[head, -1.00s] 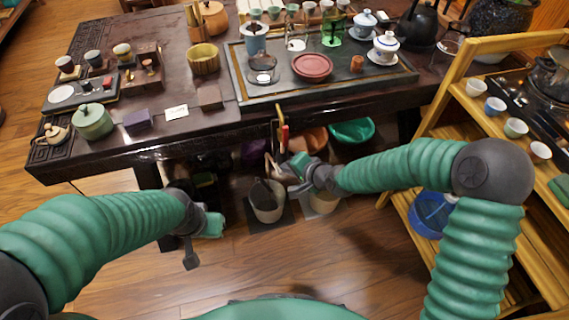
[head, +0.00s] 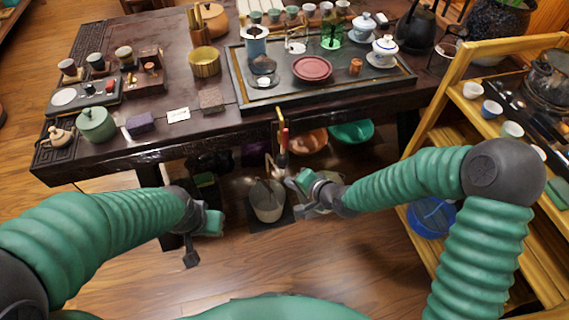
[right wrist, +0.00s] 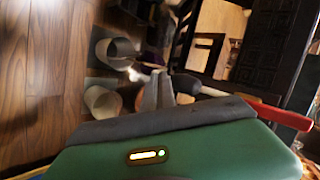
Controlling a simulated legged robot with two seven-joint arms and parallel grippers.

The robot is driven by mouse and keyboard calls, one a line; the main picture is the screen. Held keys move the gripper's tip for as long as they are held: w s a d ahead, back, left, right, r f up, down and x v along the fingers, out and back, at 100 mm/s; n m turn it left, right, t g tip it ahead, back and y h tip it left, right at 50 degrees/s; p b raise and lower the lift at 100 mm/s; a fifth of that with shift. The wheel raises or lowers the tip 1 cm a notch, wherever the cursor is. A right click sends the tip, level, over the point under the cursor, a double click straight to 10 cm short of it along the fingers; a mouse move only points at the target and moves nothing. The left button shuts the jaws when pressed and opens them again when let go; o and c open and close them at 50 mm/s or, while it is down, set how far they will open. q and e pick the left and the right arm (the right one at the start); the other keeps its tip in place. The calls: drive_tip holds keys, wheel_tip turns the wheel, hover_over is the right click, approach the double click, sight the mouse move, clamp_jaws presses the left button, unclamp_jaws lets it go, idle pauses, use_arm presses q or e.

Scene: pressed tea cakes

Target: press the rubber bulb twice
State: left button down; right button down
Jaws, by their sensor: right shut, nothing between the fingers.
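I cannot make out a rubber bulb with certainty. In the right wrist view a dark rounded piece (right wrist: 185,86) with a pale rod and a red handle (right wrist: 262,110) lies just beyond my fingers; whether it is the bulb I cannot tell. In the head view a red and yellow tool (head: 283,137) hangs at the table's front edge. My right gripper (head: 292,184) is below that edge, near the tool, shut and empty; its grey fingers show in the right wrist view (right wrist: 158,88). My left gripper (head: 200,238) hangs low at the left, away from the table; its jaws are unclear.
The dark tea table (head: 120,158) carries a tray (head: 390,87) with teaware. A pale bin (head: 267,203) stands on the floor below, beside my right gripper. A green bowl (head: 352,132) is under the table. A wooden shelf (head: 455,80) stands at the right. The front floor is clear.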

drive_tip(key=shift+s+d, duration=0.2)
drive_tip(key=shift+s, duration=0.4)
drive_tip(key=shift+s+d, duration=0.15)
drive_tip(key=shift+s, duration=0.4)
drive_tip(key=s+d+r+n+g+h, duration=0.2)
drive_tip(key=s+d+r+n+h, duration=0.15)
drive_tip(key=s+d, duration=0.45)
drive_tip(key=s+d+r+n+g+h, duration=0.2)
drive_tip(key=s+d+n+h, duration=0.15)
drive_tip(key=s+d, duration=0.45)
wheel_tip(320, 180, up, 26)
drive_tip(key=w+d+p, duration=0.1)
drive_tip(key=d+p, duration=0.1)
drive_tip(key=p, duration=2.4)
drive_tip(key=shift+d+r+g+y+p, duration=0.2)
drive_tip(key=shift+d+g+y+p, duration=0.1)
drive_tip(key=shift+g+p, duration=0.1)
